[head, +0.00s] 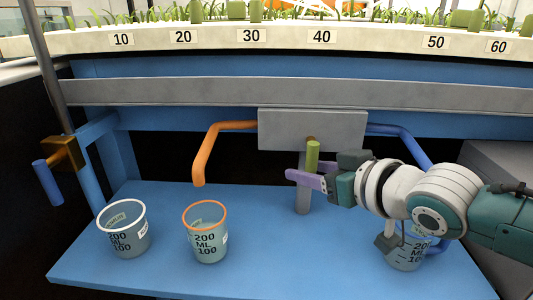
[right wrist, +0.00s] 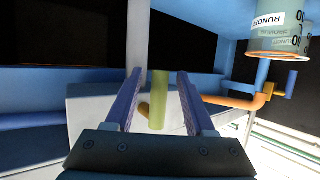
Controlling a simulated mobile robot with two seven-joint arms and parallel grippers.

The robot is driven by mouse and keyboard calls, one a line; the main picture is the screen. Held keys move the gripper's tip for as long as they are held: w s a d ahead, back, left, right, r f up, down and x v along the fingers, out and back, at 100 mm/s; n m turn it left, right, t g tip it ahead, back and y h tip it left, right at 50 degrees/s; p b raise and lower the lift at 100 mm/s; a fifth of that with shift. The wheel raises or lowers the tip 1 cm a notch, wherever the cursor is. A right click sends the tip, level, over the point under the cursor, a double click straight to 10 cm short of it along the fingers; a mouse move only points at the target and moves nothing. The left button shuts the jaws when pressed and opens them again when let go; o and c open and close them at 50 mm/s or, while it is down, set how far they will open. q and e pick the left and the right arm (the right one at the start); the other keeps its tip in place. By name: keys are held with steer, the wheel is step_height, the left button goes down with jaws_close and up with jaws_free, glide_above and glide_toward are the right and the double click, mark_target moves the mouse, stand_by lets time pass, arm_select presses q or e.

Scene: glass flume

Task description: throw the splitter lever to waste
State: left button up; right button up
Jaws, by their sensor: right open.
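The splitter lever (head: 313,157) is a short green handle on a brass pivot at the front of the grey splitter box (head: 285,128). My right gripper (head: 306,172) reaches in from the right with its purple fingers at the lever. In the right wrist view, the green lever (right wrist: 157,98) stands between the two open fingers (right wrist: 158,75), with a visible gap on each side. The far finger is mostly hidden in the head view. My left gripper is not in view.
An orange pipe (head: 208,145) ends above an orange-rimmed beaker (head: 208,238). A blue pipe (head: 412,146) runs right towards a beaker (head: 405,258) partly hidden by my arm. A white-rimmed beaker (head: 125,236) and a blue-handled brass valve (head: 62,155) are at left.

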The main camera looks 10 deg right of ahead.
steer(key=shift+s, duration=0.1)
steer(key=shift+s+d+r+p, duration=0.15)
steer(key=shift+s+r+p, duration=0.15)
steer(key=shift+p, duration=0.1)
steer(key=p+v, duration=0.4)
steer(key=v, duration=0.5)
steer(key=shift+f, duration=0.1)
